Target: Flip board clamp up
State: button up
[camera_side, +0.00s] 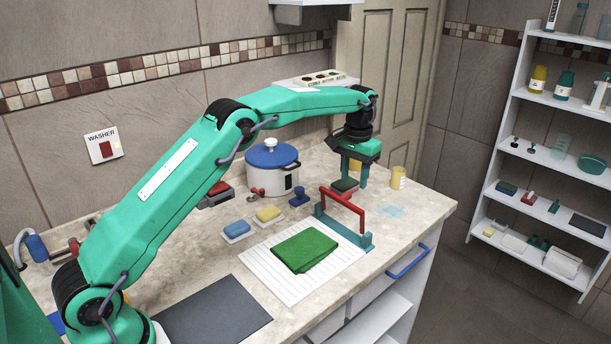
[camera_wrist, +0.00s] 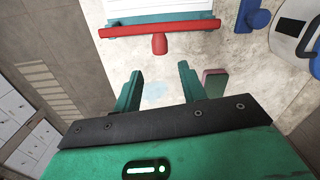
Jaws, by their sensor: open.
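The board clamp is a red bar (camera_side: 343,201) joined to a teal bracket (camera_side: 338,229) at the far right end of a white ribbed board (camera_side: 270,276). In the side view the bar stands above the bracket. In the wrist view the red bar (camera_wrist: 180,28) crosses the top, with a short red tab (camera_wrist: 159,44) pointing toward my gripper. My gripper (camera_side: 354,176) points down beyond the clamp, apart from it. In the wrist view its two fingers (camera_wrist: 159,78) are spread with nothing between them, below the tab.
A folded green cloth (camera_side: 304,250) lies on the board. A dark-topped pad (camera_side: 345,185) lies close by my gripper. A blue-lidded pot (camera_side: 271,166), blue knob-shaped thing (camera_side: 299,197), yellow cup (camera_side: 398,177) and blue and yellow sponges stand around. The counter's right edge is near.

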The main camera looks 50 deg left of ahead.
jog(key=shift+r, duration=1.6)
jog(key=shift+r, duration=0.1)
grip_shut()
jog(key=m, duration=0.2)
jog(key=s+r+m+t, duration=0.1)
jog(key=shift+s+r+m, duration=0.15)
jog(key=shift+s+m, duration=0.15)
jog(key=shift+m, duration=0.1)
jog(key=s+r+m+t, duration=0.1)
jog(key=s+m+t, duration=0.3)
jog(key=s+m, duration=0.9)
jog(key=m, duration=0.3)
jog(key=shift+r, duration=0.15)
